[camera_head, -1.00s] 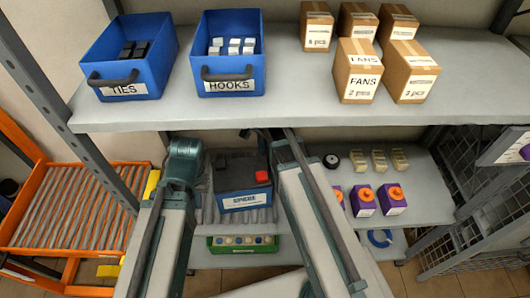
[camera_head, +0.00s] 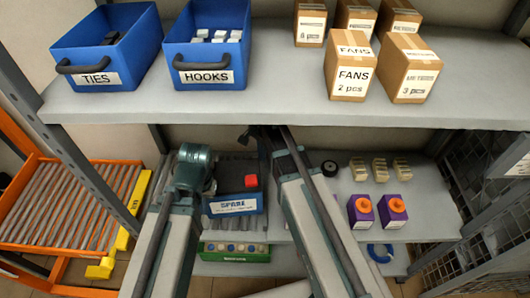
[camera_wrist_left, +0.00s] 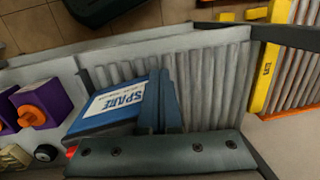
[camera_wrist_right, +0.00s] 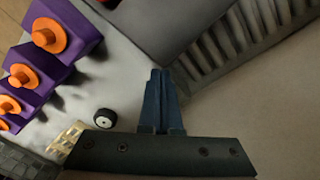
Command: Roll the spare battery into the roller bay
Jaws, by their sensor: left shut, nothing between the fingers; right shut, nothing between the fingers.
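The spare battery (camera_head: 232,205), dark with a blue front labelled SPARE and a red cap, sits on grey rollers on the lower shelf, between my arms. It also shows in the left wrist view (camera_wrist_left: 118,105). The orange-framed roller bay (camera_head: 62,205) stands to the left; its edge shows in the left wrist view (camera_wrist_left: 285,60). My left gripper (camera_wrist_left: 162,90) is shut and empty, close beside the battery's left side; contact is unclear. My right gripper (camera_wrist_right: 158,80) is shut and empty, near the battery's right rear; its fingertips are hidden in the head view.
The upper shelf (camera_head: 280,105) holds blue bins (camera_head: 105,50) and cartons (camera_head: 350,70) above my arms. A green tray (camera_head: 234,257) sits below. A yellow piece (camera_head: 130,215) edges the bay.

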